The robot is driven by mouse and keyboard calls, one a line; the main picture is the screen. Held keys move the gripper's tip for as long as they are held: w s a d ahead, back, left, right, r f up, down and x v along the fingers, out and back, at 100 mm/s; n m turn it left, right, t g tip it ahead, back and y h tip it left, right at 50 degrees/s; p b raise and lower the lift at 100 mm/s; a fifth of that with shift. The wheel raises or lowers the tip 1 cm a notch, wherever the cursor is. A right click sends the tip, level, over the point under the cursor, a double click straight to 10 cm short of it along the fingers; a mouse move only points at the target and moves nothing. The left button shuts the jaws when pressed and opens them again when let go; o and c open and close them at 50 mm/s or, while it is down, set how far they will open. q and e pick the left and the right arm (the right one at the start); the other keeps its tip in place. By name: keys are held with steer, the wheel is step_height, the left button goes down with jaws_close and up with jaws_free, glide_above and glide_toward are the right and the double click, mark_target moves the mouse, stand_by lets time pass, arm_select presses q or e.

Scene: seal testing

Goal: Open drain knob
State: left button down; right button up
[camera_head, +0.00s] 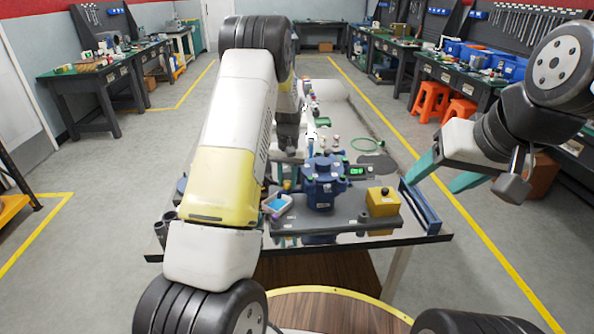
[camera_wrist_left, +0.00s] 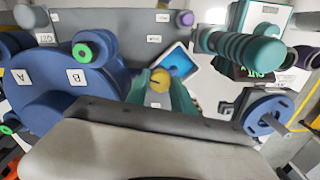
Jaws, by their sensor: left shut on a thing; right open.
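In the left wrist view, a small round yellow knob (camera_wrist_left: 160,79) sits between the teal fingers of my left gripper (camera_wrist_left: 161,92), which are shut on it. I cannot read a label that names it as the drain knob, nor tell how far it is turned. In the head view my left arm and wrist hide the knob, and only bits of teal show beside the blue vessel (camera_head: 323,186). The vessel, with green-ringed ports, fills the left of the wrist view (camera_wrist_left: 62,80). My right gripper (camera_head: 436,184) is open and empty, in the air right of the bench.
A device with a blue screen (camera_head: 276,206) lies close to the left gripper. A yellow box (camera_head: 382,203) stands right of the vessel on the base plate (camera_head: 345,222). A blue-wheeled valve (camera_wrist_left: 268,116) is at the wrist view's right.

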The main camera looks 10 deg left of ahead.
mark_target(288, 182)
arm_select(q)
steer(key=shift+n, duration=1.9)
steer(key=c, duration=1.1)
jaws_free()
steer(key=shift+w+d+r, duration=0.1)
steer(key=shift+d+r, duration=0.05)
steer(key=shift+r, duration=3.8)
